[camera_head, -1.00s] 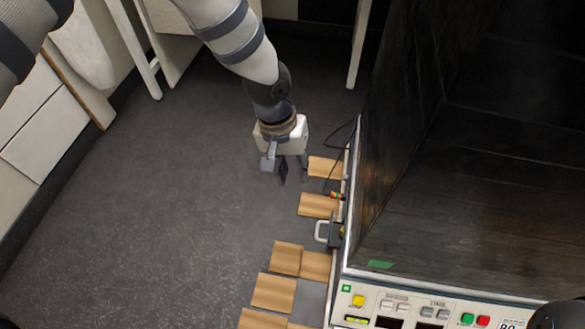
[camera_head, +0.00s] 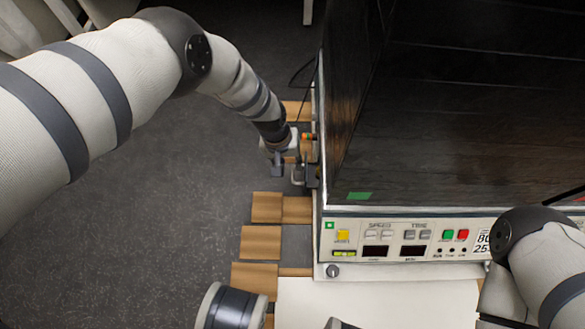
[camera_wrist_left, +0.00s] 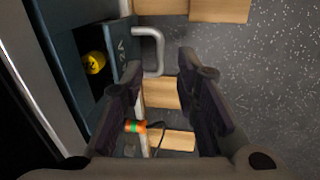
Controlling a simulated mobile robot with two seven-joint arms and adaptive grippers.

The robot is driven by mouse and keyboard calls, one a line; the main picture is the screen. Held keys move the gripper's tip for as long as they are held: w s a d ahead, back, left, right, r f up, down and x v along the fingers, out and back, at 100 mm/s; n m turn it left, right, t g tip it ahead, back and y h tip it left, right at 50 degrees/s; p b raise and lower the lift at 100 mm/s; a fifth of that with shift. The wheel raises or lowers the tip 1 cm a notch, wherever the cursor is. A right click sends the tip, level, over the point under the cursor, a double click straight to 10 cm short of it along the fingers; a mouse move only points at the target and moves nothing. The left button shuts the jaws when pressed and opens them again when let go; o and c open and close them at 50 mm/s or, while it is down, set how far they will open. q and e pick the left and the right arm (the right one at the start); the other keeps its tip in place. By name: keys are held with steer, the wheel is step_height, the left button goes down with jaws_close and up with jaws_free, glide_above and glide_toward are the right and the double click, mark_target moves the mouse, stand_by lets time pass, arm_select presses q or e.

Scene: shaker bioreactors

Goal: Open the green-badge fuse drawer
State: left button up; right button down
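The dark fuse drawer (camera_head: 313,176) is on the left side of the shaker bioreactor, with a pale U-shaped handle (camera_head: 298,174). In the left wrist view its front (camera_wrist_left: 118,52) stands out from the housing, and a yellow fuse (camera_wrist_left: 94,63) shows in the gap. A small green badge (camera_head: 330,226) is on the corner of the control panel. My left gripper (camera_head: 289,162) is beside the handle. In the left wrist view its fingers are apart and empty, with the handle (camera_wrist_left: 155,50) ahead between their tips. My right gripper is not in view.
An orange-and-green connector (camera_wrist_left: 135,126) with a black cable is beside the drawer. Wooden blocks (camera_head: 260,242) lie along the machine's left side. The control panel (camera_head: 400,238) faces the front. Open grey floor (camera_head: 170,230) is to the left.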

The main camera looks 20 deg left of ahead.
mark_target(293, 173)
arm_select(q)
steer(key=f, duration=0.1)
steer(key=f+b, duration=0.1)
steer(key=f, duration=0.2)
steer(key=shift+w+d, duration=0.1)
steer(key=shift+d, duration=0.2)
steer(key=shift+r, duration=0.1)
jaws_close()
steer(key=shift+a, duration=0.1)
